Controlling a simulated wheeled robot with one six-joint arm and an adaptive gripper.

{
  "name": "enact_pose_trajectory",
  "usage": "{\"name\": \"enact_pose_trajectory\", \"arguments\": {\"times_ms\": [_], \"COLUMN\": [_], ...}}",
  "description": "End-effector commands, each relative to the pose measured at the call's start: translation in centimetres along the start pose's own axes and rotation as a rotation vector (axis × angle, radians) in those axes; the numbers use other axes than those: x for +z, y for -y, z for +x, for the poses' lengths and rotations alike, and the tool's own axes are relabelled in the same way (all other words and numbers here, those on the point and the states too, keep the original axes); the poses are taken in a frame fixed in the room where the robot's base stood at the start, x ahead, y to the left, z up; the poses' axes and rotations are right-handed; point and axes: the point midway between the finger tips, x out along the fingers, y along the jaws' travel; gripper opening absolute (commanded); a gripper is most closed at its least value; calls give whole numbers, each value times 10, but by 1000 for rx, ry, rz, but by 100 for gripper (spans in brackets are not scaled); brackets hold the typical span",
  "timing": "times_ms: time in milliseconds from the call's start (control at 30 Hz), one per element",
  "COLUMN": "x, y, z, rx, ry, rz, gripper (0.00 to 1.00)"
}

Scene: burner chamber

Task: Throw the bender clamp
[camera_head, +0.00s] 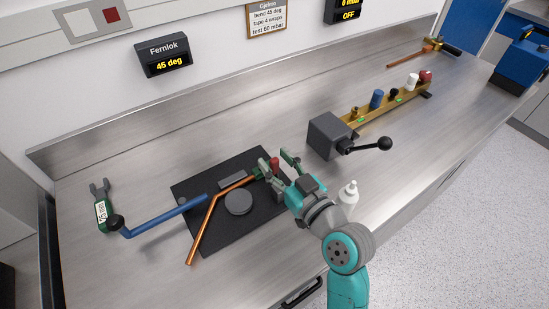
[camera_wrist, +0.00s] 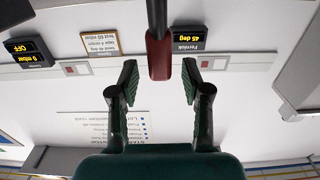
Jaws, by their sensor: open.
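The bender stands on a black plate (camera_head: 188,185) on the bench, with a round grey disc (camera_head: 238,203) and a long blue lever (camera_head: 165,217). A bent copper tube (camera_head: 205,225) lies in it. The bender clamp's red handle (camera_head: 275,164) is at the plate's right end, and its mount is partly hidden by my gripper. My gripper (camera_head: 278,158) is open, its fingers on either side of the red handle. In the wrist view, the red grip (camera_wrist: 159,56) on a dark rod hangs between the open fingertips (camera_wrist: 160,78), with gaps on both sides.
A grey box with a black-knobbed lever (camera_head: 327,136) stands right of my gripper. Behind it is a brass rail (camera_head: 361,113) with several fittings. A white bottle (camera_head: 348,193) is close beside my arm. The display (camera_head: 164,55) reads 45 deg.

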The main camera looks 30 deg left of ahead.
Motion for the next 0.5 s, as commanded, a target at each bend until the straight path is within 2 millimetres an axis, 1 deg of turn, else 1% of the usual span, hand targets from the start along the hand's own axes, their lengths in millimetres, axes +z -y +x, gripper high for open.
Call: {"name": "enact_pose_trajectory", "arguments": {"times_ms": [33, 133, 433, 467, 500], "x": [-1, -1, 0, 0, 0], "y": [0, 0, 0, 0, 0], "z": [5, 9, 11, 11, 11], "rx": [-1, -1, 0, 0, 0], "ry": [-1, -1, 0, 0, 0], "rz": [0, 0, 0, 0, 0], "gripper": [48, 48, 48, 43, 33]}}
